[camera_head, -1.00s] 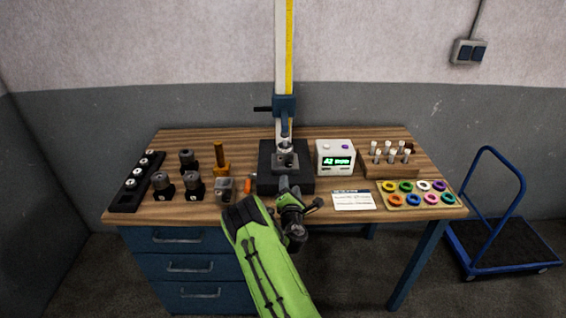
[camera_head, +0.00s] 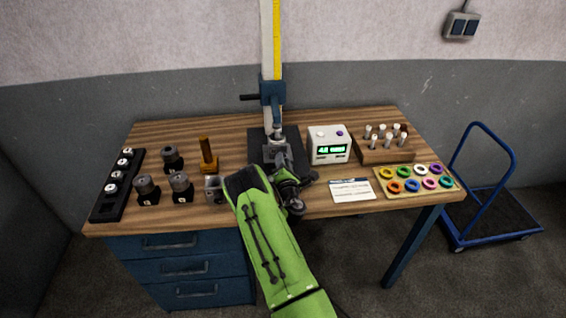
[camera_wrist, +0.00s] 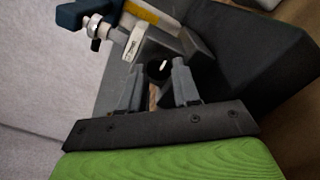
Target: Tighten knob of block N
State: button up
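My gripper (camera_wrist: 160,78) has its two grey fingers on either side of a small dark round knob (camera_wrist: 158,71) with a pale mark. The fingertips look close to the knob's sides, but I cannot tell whether they press on it. In the head view my gripper (camera_head: 289,178) is at the front of the grey block (camera_head: 277,152) on the black gauge base (camera_head: 294,146). My wrist and arm hide the knob there. The grey block sits under the blue slide (camera_head: 272,92) of the tall gauge. No letter N is legible.
A small grey block (camera_head: 213,187) is beside my arm. At right are a display box (camera_head: 328,146), a card (camera_head: 350,191), a pin rack (camera_head: 382,152) and a ring tray (camera_head: 411,183).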

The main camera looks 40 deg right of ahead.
jog(key=c, duration=0.5)
jog(key=shift+b, duration=0.3)
jog(key=m+b, duration=0.2)
jog(key=m, duration=0.1)
jog(key=shift+f, duration=0.15)
jog(key=m+b, duration=0.1)
jog(key=m, duration=0.2)
jog(key=shift+m+b, duration=0.3)
jog(key=shift+b, duration=0.05)
jog(key=m+b, duration=0.2)
jog(key=m, duration=0.3)
jog(key=shift+m, duration=0.3)
jog(key=m+b, duration=0.2)
jog(key=m, duration=0.3)
jog(key=shift+m, duration=0.4)
